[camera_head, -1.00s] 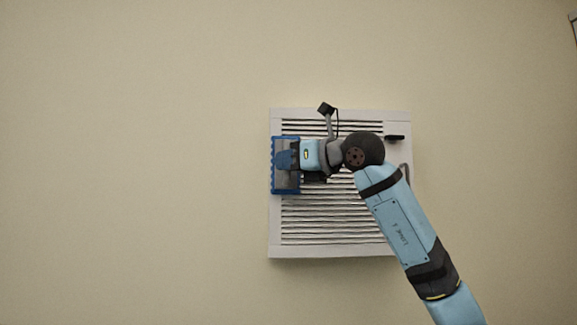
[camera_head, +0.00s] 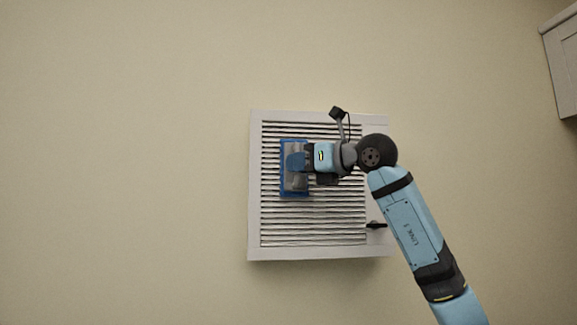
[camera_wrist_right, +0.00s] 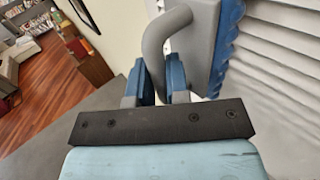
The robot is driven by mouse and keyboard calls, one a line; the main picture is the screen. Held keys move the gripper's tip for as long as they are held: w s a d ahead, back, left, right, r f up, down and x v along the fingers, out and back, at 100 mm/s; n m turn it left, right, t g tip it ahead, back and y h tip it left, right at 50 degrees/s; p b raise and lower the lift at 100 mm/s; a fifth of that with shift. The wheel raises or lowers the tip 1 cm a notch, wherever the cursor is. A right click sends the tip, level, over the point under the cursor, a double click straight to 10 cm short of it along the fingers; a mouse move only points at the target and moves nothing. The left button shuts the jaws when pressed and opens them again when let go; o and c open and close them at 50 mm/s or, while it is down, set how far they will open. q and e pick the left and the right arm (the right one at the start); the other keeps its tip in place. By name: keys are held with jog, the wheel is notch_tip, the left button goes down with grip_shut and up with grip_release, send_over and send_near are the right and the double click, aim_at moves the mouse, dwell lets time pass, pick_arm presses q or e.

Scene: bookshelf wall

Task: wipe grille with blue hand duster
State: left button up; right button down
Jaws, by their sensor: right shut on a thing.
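The grille (camera_head: 315,225) is a white framed panel with dark horizontal slats on the beige wall. The blue hand duster (camera_head: 288,188) lies over the left-middle part of the slats, its long side upright. My right gripper (camera_head: 303,160) is shut on the duster from the right. In the right wrist view, the right gripper (camera_wrist_right: 160,82) has its blue fingers closed around the duster's grey handle (camera_wrist_right: 160,40). The duster's wavy blue edge (camera_wrist_right: 228,40) faces the white slats (camera_wrist_right: 275,80); whether it touches them I cannot tell. My left gripper is not in view.
A dark latch or handle (camera_head: 376,225) sticks out on the grille's right frame. A pale cabinet (camera_head: 562,60) is at the upper right. The wall (camera_head: 120,160) left of the grille is bare. The right wrist view shows wooden floor (camera_wrist_right: 50,85) and shelves far off.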

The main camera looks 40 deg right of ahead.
aim_at(300, 149)
jog(key=shift+s+d, duration=0.4)
jog(key=shift+d, duration=0.25)
jog(key=s+d+r+p, duration=0.2)
jog(key=s+d+r, duration=0.15)
jog(key=d, duration=0.25)
jog(key=w+a, duration=0.1)
jog(key=a, duration=0.1)
jog(key=w+a, duration=0.1)
jog(key=a, duration=0.1)
jog(key=w+a, duration=0.2)
jog(key=a, duration=0.1)
jog(key=shift+w+a+f, duration=0.1)
jog(key=shift+f, duration=0.1)
jog(key=shift+w+a, duration=0.45)
jog(key=shift+a, duration=0.2)
jog(key=shift+w+a, duration=0.4)
jog(key=shift+a, duration=0.25)
jog(key=shift+w+a, duration=0.5)
jog(key=shift+a, duration=0.3)
jog(key=shift+w+a, duration=0.45)
jog(key=shift+a, duration=0.3)
